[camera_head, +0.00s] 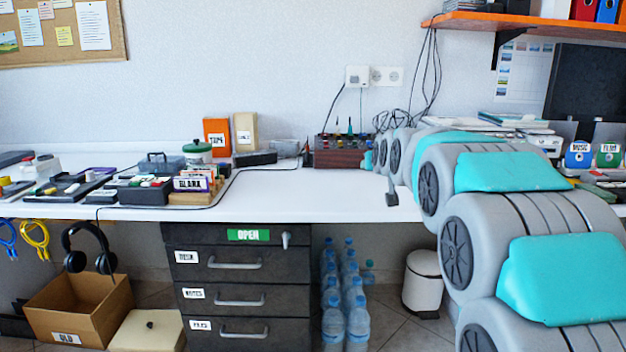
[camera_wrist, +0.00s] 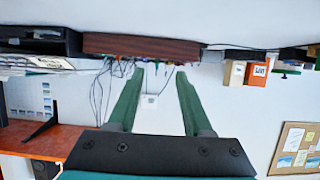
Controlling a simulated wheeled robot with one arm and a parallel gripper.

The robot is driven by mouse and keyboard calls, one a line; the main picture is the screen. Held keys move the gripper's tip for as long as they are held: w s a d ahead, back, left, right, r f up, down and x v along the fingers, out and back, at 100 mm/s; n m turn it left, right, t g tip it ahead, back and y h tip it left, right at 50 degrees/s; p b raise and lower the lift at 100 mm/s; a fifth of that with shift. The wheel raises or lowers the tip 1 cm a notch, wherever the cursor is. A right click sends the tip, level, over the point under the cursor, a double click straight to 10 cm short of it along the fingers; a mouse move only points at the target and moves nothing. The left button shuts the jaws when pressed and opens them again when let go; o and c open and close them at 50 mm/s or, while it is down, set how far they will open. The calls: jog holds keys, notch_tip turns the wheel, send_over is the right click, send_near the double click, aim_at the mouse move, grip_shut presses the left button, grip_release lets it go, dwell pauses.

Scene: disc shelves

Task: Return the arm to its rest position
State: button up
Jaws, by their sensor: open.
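My gripper (camera_wrist: 160,76) shows in the wrist view with its two green fingers spread apart and nothing between them. The wrist picture is upside down, and the white wall and a socket (camera_wrist: 149,101) show behind the gap. In the head view my grey and teal arm reaches in from the right over the white desk (camera_head: 300,183). Its far end is near the brown wooden tool rack (camera_head: 340,159); the fingers are mostly hidden there by the arm. The rack also shows in the wrist view (camera_wrist: 142,46), apart from the fingers.
Orange (camera_head: 217,134) and beige (camera_head: 246,132) boxes stand left of the rack. An orange shelf (camera_head: 530,22) overhangs at the right. Cables (camera_head: 428,75) hang near the sockets. Black drawers (camera_head: 237,262), bottles (camera_head: 345,310) and a white bin (camera_head: 423,280) are below the desk.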

jog(key=s+f+g, duration=0.5)
jog(key=s+f, duration=0.3)
jog(key=s, duration=1.1)
jog(key=s+f+g, duration=0.5)
jog(key=s+f, duration=0.4)
jog(key=s, duration=1)
jog(key=s+f+g, duration=0.5)
jog(key=s+f, duration=0.4)
jog(key=s, duration=1)
jog(key=shift+f, duration=0.25)
jog(key=shift+w, duration=0.1)
